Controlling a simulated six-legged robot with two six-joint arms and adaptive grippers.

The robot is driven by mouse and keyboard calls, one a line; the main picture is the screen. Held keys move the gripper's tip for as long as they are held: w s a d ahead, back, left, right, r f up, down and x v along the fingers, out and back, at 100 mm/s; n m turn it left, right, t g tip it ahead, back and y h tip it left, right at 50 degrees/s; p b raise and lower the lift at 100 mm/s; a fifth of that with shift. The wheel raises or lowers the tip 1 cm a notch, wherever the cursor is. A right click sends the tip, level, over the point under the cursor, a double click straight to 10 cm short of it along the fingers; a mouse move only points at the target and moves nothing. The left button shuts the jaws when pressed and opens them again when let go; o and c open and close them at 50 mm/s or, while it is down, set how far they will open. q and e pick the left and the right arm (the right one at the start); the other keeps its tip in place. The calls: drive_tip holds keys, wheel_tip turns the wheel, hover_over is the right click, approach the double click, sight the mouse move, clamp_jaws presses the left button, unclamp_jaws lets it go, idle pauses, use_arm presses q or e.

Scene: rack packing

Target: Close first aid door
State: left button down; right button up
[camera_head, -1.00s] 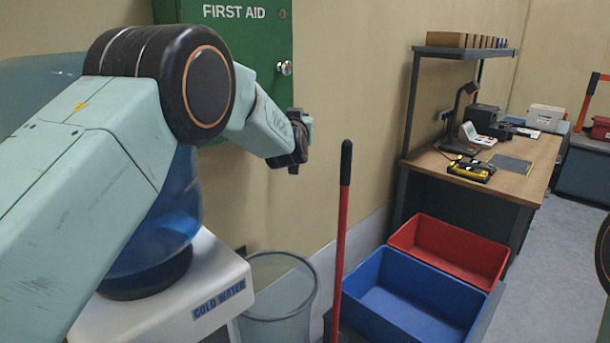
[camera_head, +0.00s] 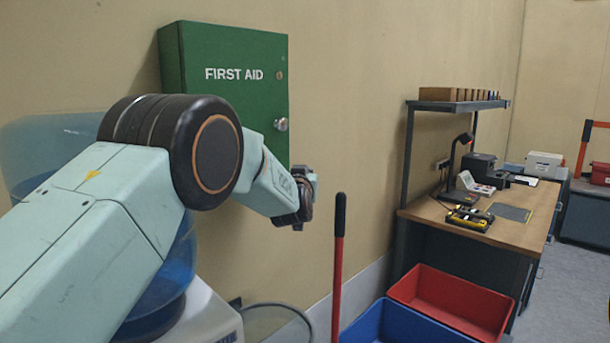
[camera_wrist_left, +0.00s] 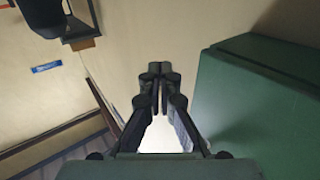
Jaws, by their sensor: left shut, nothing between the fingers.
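The green first aid cabinet (camera_head: 225,100) hangs on the wall, left of centre in the head view. Its door, lettered FIRST AID with a round silver knob (camera_head: 281,124), looks flush with the cabinet body; I see no gap at the edges that show. My arm hides the lower left of the cabinet. A green face of the cabinet (camera_wrist_left: 265,105) fills the right of the left wrist view. My left gripper (camera_wrist_left: 157,72) is shut and empty beside it, apart from it. In the head view, the end of my left arm is below and right of the knob. My right gripper is not in view.
A water cooler (camera_head: 205,318) stands below my left arm, beside a bin (camera_head: 275,312). A red crate (camera_head: 455,300), a blue crate (camera_head: 400,325) and a workbench (camera_head: 480,230) are to the right.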

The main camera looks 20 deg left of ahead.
use_arm(q)
drive_tip(key=s+d+b, duration=0.2)
drive_tip(key=s+d, duration=0.3)
drive_tip(key=d, duration=0.4)
drive_tip(key=s+a+f+m+g+h+b, duration=0.1)
drive_tip(key=s+a+f+g, duration=0.15)
drive_tip(key=s+f, duration=0.7)
drive_tip(key=s+a+f+g+b, duration=0.1)
drive_tip(key=s+f+g, duration=0.25)
drive_tip(key=f, duration=1.05)
drive_tip(key=s+a+f+m+g+h+b, duration=0.1)
drive_tip(key=s+a+f+g+b, duration=0.1)
drive_tip(key=s+f, duration=0.75)
drive_tip(key=s+f+g+b, duration=0.3)
drive_tip(key=s+f, duration=0.5)
drive_tip(key=s, duration=0.4)
drive_tip(key=s+a+f+g+h+b, duration=0.1)
drive_tip(key=s+f+g+b, duration=0.1)
drive_tip(key=s+f, duration=0.7)
drive_tip(key=s+f+g+b, duration=0.3)
drive_tip(key=s+f, duration=0.6)
drive_tip(key=s, duration=0.6)
drive_tip(key=shift+a+g+b, duration=0.3)
drive_tip(key=shift+a+g, duration=0.1)
drive_tip(key=shift+g, duration=0.5)
drive_tip(key=shift+s, duration=0.1)
